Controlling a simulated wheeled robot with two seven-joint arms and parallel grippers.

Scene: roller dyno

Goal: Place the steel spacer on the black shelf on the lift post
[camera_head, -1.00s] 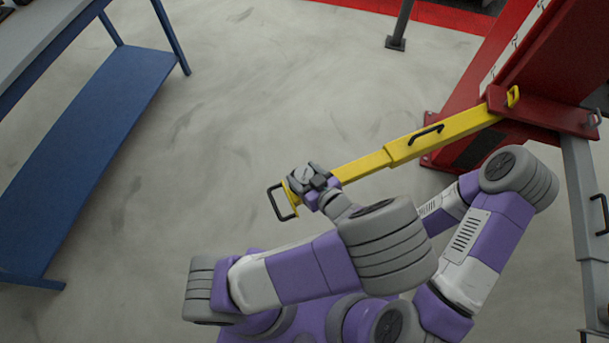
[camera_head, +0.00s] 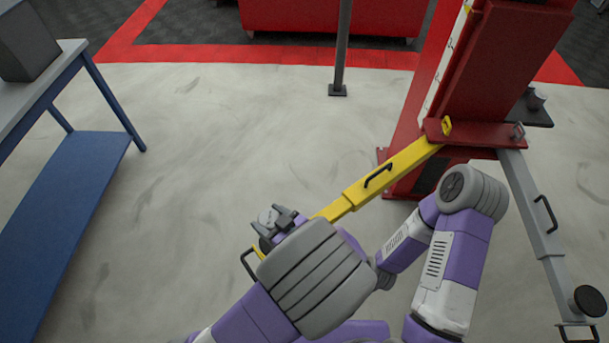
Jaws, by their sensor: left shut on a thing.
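My left gripper (camera_head: 279,218) is shut on a small grey piece (camera_head: 268,214), which looks like the steel spacer. The jaws hide much of it. The gripper is seen over the outer end of the yellow lift arm; the gap between them cannot be told. The black shelf (camera_head: 542,118) juts from the right side of the red lift post (camera_head: 490,75), at the upper right of the head view. A small dark grey round part (camera_head: 535,98) stands on it. The shelf is well to the right of and beyond my left gripper. My right gripper is not visible.
The yellow lift arm (camera_head: 410,158) runs from the post toward me. A grey lift arm (camera_head: 535,215) with a black round pad (camera_head: 588,300) extends at right. A blue workbench (camera_head: 75,190) stands left. A thin dark post (camera_head: 342,50) stands behind.

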